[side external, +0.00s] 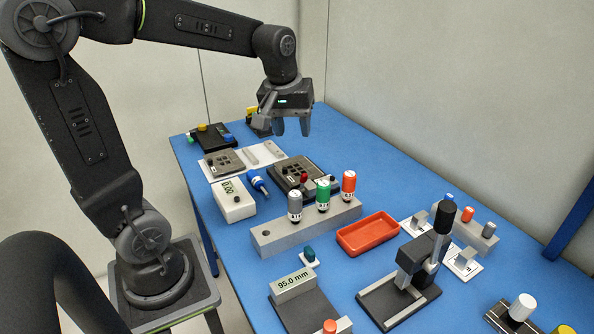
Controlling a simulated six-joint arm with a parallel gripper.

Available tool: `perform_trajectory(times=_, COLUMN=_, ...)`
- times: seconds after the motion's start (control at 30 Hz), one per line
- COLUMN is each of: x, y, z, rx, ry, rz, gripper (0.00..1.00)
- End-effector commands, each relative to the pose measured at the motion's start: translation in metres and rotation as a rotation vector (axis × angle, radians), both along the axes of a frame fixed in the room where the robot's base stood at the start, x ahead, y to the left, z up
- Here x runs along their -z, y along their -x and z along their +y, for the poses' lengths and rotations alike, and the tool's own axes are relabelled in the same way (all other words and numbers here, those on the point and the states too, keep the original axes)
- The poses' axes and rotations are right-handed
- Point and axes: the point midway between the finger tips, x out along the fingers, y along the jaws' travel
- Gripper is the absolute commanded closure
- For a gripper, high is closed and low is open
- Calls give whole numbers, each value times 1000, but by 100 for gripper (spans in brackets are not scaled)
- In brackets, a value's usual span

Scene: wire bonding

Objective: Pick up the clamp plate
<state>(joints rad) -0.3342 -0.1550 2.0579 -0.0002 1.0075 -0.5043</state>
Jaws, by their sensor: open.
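A flat grey-brown plate with several window openings and a small dark knob, which looks like the clamp plate (232,166), lies on a white sheet (217,178) at the back left of the blue table. A dark block (287,186) to its right carries a similar windowed surface and a red knob, so I cannot be sure which one is meant. My gripper (292,131) is open and empty, fingers pointing down. It hangs above the table's back part, to the right of the plate and apart from it.
Pale bars (250,157) lie on the sheet beside the plate. A white box with a display (236,206) and a blue tool (257,183) lie in front. A grey rack (290,236) holds grey, green and red-capped bottles. A red tray (368,234) and a black lever press (420,255) stand further right.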

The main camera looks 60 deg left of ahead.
Motion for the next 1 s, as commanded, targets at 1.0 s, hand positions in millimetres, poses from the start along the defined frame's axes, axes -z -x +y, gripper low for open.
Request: perform_trajectory(times=1.0, x=156, y=-57, z=155, rx=-730, ry=153, rz=184, gripper=54)
